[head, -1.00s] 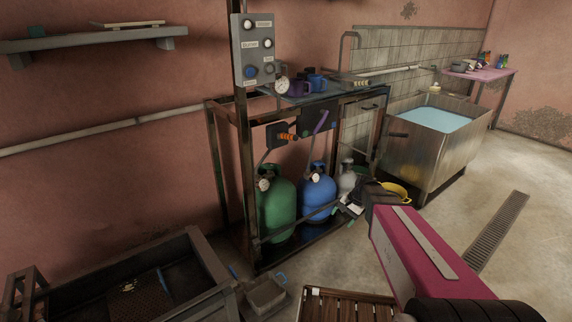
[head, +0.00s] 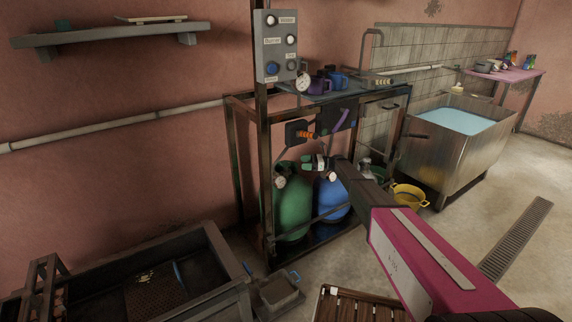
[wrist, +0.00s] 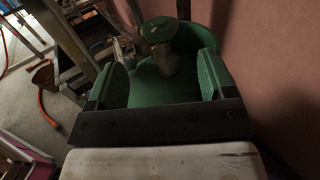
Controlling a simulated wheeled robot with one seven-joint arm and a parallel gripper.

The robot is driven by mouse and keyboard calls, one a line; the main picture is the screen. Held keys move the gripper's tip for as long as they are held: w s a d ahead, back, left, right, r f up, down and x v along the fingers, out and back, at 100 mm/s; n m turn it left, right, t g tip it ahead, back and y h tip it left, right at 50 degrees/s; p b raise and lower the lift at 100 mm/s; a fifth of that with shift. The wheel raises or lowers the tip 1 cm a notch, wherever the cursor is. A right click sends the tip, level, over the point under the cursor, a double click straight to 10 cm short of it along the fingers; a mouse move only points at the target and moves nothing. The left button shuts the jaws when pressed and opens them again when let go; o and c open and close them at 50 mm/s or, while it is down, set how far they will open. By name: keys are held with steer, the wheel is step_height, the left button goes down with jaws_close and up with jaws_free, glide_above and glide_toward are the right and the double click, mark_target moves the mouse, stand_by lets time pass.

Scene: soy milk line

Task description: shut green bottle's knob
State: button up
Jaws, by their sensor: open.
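The green bottle (head: 293,212) stands upright on the floor of the metal frame. In the wrist view the green bottle (wrist: 150,88) lies beyond and between my fingers. Its knob (wrist: 160,29), a round green disc on a grey neck, shows past the fingertips, near the middle between them. My gripper (head: 315,163) is at the bottle tops, just right of the green bottle's top in the head view. In the wrist view my gripper (wrist: 161,65) is open, its green-padded fingers wide apart with nothing held. The knob is too small to make out clearly in the head view.
The blue bottle (head: 331,198) stands close on the right, partly behind my arm. A rail (head: 318,219) crosses in front of the bottles and a frame post (head: 266,180) stands left. Hoses and an orange fitting (head: 305,134) hang above. A wooden crate (head: 350,305) lies in front.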

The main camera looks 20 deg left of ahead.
mark_target(286, 162)
steer(key=x, duration=1)
steer(key=shift+s+a, duration=0.15)
steer(key=c, duration=0.8)
